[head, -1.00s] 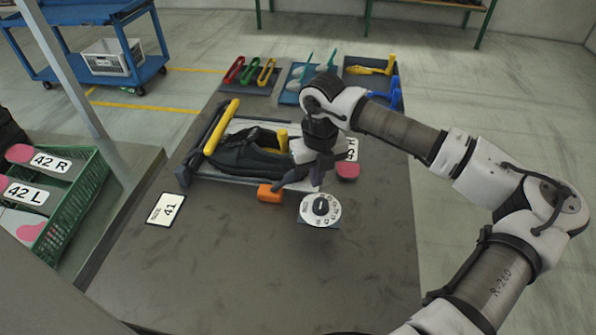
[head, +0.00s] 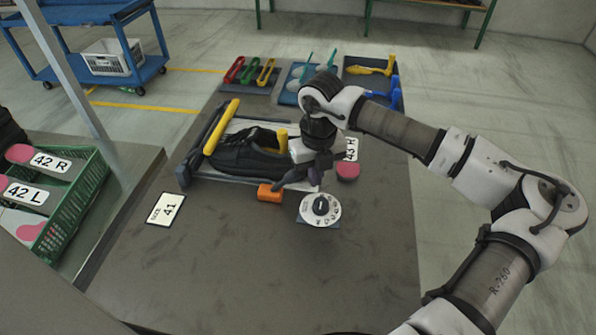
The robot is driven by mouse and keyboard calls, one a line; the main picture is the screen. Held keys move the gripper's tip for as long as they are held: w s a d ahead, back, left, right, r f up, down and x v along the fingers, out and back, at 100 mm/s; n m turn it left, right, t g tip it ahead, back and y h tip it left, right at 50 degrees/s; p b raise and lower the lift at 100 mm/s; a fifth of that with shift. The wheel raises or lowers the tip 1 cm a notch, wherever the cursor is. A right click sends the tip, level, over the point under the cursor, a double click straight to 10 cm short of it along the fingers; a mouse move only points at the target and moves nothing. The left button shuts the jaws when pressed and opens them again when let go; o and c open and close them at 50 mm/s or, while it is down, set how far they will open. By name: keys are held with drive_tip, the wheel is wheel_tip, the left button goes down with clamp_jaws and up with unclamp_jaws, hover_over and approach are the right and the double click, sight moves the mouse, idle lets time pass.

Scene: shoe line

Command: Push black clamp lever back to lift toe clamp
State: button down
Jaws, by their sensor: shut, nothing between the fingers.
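A black shoe (head: 245,155) lies on a grey fixture on the table. A dark slanted piece (head: 290,178), which looks like the clamp lever, stands at the fixture's front right, beside an orange block (head: 268,193). My gripper (head: 321,167) is shut and empty, pointing down at the right end of the fixture. It is right beside the dark piece and overlaps its upper end in the picture; I cannot tell whether they touch. The toe clamp is not clearly visible; my wrist hides part of that end.
A yellow bar (head: 221,127) runs along the fixture's left side. A white numbered dial (head: 320,208) stands just in front of my gripper. A size 41 card (head: 166,209) lies at left. Tool trays (head: 255,88) stand at the back. The table's front is clear.

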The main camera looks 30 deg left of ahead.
drive_tip(key=shift+s+a+b, duration=0.15)
drive_tip(key=shift+s+a, duration=0.05)
drive_tip(key=shift+a, duration=0.45)
drive_tip(key=shift+s+a+b, duration=0.15)
drive_tip(key=shift+s+a, duration=0.05)
drive_tip(key=shift+a, duration=0.45)
drive_tip(key=shift+s, duration=0.1)
drive_tip(key=shift+f, duration=0.1)
drive_tip(key=shift+w+d+b, duration=0.2)
drive_tip(key=shift+d+b, duration=0.15)
drive_tip(key=shift+b, duration=0.05)
drive_tip(key=shift+d, duration=0.2)
wheel_tip(320, 180, up, 9)
drive_tip(key=p, duration=0.4)
drive_tip(key=shift+w, duration=0.15)
drive_tip(key=shift+d, duration=0.1)
